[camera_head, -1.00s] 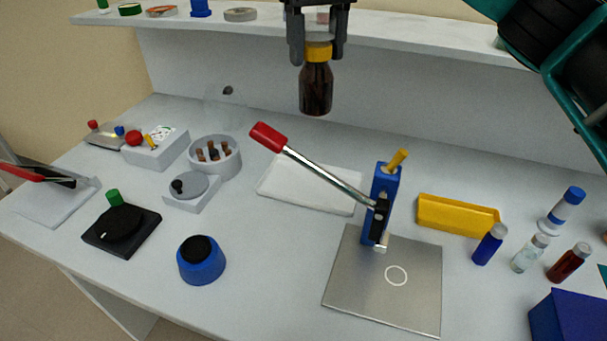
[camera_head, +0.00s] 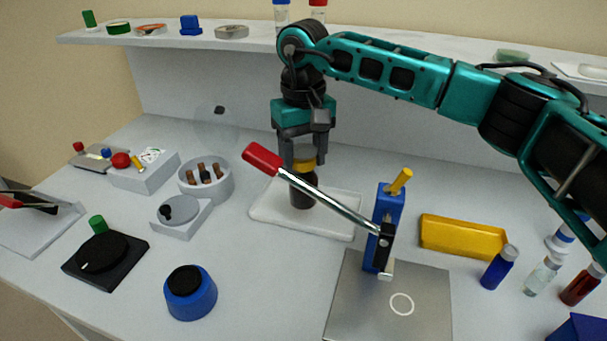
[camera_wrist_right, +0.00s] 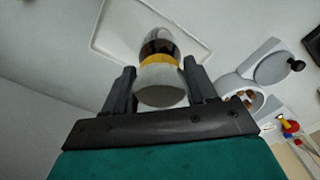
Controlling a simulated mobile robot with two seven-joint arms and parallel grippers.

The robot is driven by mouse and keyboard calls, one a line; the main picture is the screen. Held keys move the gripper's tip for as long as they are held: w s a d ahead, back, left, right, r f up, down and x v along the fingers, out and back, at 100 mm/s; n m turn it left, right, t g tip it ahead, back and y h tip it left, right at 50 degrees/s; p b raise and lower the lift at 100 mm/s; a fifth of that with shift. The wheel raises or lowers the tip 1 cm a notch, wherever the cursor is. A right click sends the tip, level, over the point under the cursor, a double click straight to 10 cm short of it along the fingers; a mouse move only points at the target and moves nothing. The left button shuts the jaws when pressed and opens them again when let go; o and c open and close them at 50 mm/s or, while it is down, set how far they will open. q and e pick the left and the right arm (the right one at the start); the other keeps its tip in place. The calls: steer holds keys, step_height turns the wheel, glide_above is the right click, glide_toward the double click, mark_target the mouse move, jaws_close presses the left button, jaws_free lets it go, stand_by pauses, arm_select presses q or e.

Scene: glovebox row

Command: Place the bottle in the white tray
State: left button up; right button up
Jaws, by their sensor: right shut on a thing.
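The brown bottle (camera_head: 303,190) with a yellow collar is upright at the white tray (camera_head: 341,222) in the head view. Its base appears within the tray's left part; whether it touches the tray floor I cannot tell. My right gripper (camera_head: 303,160) comes from above and is shut on the bottle's top. In the right wrist view the bottle (camera_wrist_right: 158,45) sits between the fingers of the right gripper (camera_wrist_right: 160,85), with the tray (camera_wrist_right: 188,28) beyond it. My left gripper is not in view.
A blue press with a red-handled lever (camera_head: 262,159) stands in front of the tray, its metal arm crossing before it. A round grey holder (camera_head: 206,190) stands left. A yellow tray (camera_head: 462,237) and several vials (camera_head: 498,267) are right. The shelf (camera_head: 150,38) runs behind.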

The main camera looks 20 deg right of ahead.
mark_target(303, 175)
steer(key=shift+f, duration=2.2)
steer(key=shift+f, duration=0.1)
steer(key=o, duration=1.4)
step_height(303, 175, up, 12)
steer(key=shift+r, duration=0.1)
